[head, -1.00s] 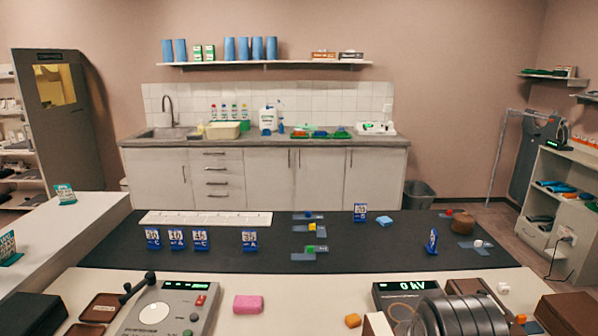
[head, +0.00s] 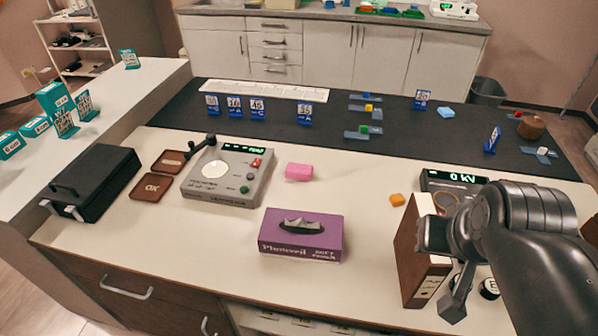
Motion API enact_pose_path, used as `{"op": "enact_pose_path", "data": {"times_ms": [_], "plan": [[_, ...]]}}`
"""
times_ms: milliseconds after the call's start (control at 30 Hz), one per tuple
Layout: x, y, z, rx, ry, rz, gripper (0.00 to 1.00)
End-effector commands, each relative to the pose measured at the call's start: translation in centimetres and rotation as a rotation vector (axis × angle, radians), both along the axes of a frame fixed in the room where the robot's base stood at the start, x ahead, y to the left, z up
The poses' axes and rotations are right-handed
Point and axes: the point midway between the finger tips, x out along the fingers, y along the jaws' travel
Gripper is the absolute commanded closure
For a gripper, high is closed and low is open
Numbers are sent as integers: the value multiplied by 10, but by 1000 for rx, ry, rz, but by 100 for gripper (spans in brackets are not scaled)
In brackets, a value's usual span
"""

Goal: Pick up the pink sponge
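The pink sponge (head: 299,172) is a small block lying flat on the cream counter in the head view. It is just right of the grey control box and behind the purple tissue box, with bare counter around it. My gripper (head: 456,292) hangs at the lower right, pointing down, well to the right of the sponge and nearer to me. A dark fingertip shows, but not clearly enough to tell whether the gripper is open or shut. Nothing is seen held in it.
A brown box (head: 418,250) stands beside my gripper.

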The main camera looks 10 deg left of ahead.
Motion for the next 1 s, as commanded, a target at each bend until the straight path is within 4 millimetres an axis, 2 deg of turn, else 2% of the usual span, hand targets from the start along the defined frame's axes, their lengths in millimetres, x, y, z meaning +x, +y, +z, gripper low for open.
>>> {"op": "enact_pose_path", "data": {"times_ms": [367,1000], "plan": [[0,0,0,0,0,0,98],[0,0,0,0,0,0,46]]}}
